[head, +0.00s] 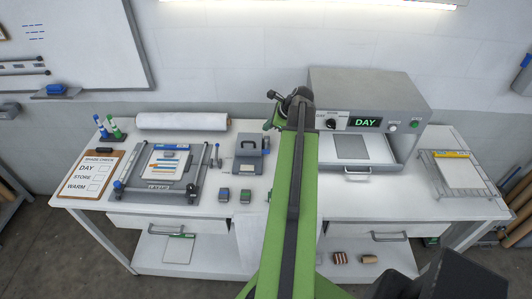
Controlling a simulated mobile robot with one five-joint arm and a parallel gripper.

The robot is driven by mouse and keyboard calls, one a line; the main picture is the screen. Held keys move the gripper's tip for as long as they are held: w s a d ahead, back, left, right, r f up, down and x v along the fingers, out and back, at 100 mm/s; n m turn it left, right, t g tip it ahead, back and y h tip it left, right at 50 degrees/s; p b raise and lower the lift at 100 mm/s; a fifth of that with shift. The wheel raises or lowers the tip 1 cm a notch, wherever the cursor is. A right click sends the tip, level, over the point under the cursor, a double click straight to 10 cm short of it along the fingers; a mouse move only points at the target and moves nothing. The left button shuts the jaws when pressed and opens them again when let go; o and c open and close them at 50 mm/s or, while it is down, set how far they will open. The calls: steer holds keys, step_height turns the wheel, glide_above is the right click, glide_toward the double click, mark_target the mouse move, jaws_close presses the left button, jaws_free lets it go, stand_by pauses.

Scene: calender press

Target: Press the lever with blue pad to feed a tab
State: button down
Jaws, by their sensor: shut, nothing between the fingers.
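Two small dark blocks stand side by side on the bench left of my arm. One has a blue top (224,193) and the other a green top (245,195). A grey box-shaped device (249,152) stands behind them, with a small blue spot at its right side. I cannot tell for sure which blue part is the lever pad. My gripper (273,98) is at the far end of my raised green arm, near the left edge of the oven-like press. It is small and dark here, shut and empty, and appears apart from the blocks and the grey device.
The press (368,100) has a display reading DAY and an open front tray. A lay-up board (130,190) with a printed sheet, a clipboard (88,176) and a white roll (182,121) are at left. A rack (435,180) stands at right. My arm hides the bench's middle.

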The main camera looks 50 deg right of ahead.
mark_target(266, 151)
steer(key=f+b, duration=0.2)
steer(key=a+f+b, duration=0.1)
steer(key=f+b, duration=0.1)
steer(key=f, duration=0.1)
steer(key=s+f+b, duration=0.1)
steer(key=f+b, duration=0.1)
steer(key=b, duration=0.1)
steer(key=shift+a+f, duration=0.25)
stand_by(1.5)
steer(key=shift+s+a+f+b, duration=0.1)
steer(key=shift+f+b, duration=0.25)
steer(key=shift+f, duration=0.05)
steer(key=shift+s+a+f+b, duration=0.1)
steer(key=shift+a+f+b, duration=0.05)
steer(key=shift+f+b, duration=0.5)
steer(key=shift+s+a+f+b, duration=0.1)
steer(key=shift+a+f+b, duration=0.05)
steer(key=shift+f+b, duration=0.5)
stand_by(1.2)
steer(key=shift+r, duration=0.1)
stand_by(0.5)
steer(key=shift+w+d+r+p, duration=0.15)
steer(key=shift+d+r+p, duration=0.05)
steer(key=shift+r+p, duration=0.7)
steer(key=shift+w+d+r+p, duration=0.15)
steer(key=shift+d+r+p, duration=0.05)
steer(key=shift+r+p, duration=0.6)
